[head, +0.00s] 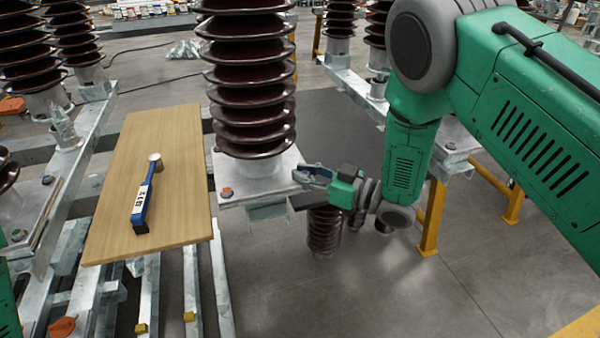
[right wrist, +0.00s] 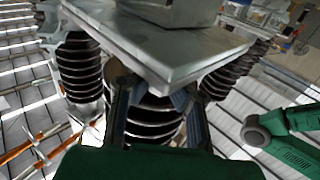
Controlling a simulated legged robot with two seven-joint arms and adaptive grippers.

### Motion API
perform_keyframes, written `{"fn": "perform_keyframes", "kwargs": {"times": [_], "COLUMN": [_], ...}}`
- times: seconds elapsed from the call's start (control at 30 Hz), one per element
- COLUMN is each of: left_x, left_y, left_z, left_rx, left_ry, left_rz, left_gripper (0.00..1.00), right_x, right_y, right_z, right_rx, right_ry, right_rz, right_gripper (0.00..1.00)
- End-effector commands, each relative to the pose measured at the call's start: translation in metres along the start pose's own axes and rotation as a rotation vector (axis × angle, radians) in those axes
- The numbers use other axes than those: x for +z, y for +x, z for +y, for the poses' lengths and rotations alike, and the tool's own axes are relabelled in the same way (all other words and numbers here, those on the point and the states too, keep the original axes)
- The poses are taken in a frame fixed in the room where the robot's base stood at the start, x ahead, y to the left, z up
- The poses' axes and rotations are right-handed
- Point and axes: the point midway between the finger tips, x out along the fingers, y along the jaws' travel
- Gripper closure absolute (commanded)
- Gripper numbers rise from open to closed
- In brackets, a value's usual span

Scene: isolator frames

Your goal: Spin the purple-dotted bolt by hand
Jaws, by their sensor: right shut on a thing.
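A brown ribbed insulator stands on a grey metal base plate (head: 245,195) in the middle of the head view. My right gripper (head: 305,173) is at the right corner of this plate, shut on what I take to be the purple-dotted bolt. The fingers hide the bolt, and I cannot make out its purple dot. In the right wrist view the two fingers (right wrist: 155,100) reach up beside the plate (right wrist: 165,50), with insulator ribs behind them. An orange-dotted bolt (head: 226,192) sits at the plate's left front corner. My left gripper is out of view.
A wooden board (head: 180,200) at left carries a blue torque wrench (head: 144,205). More insulators (head: 75,40) stand on metal rails at left and at the back. Yellow legs (head: 433,215) stand right of my right gripper. Floor at front right is clear.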

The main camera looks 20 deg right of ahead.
Motion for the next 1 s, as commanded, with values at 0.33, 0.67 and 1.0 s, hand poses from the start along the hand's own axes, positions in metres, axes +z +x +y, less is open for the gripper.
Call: {"fn": "perform_keyframes", "kwargs": {"times": [0.33,0.67,1.0], "left_x": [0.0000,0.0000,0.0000], "left_y": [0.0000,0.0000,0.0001], "left_z": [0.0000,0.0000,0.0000], "left_rx": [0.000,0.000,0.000], "left_ry": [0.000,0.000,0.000], "left_rz": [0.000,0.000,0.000], "left_gripper": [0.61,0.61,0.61], "right_x": [0.0034,0.0039,0.0028], "right_y": [-0.0050,-0.0060,-0.0002], "right_z": [0.0012,0.0019,0.0004], "right_rx": [0.004,0.005,0.002], "right_ry": [0.005,0.005,0.002], "right_rz": [-0.009,-0.010,-0.009], "right_gripper": [1.00,0.71,0.61]}}
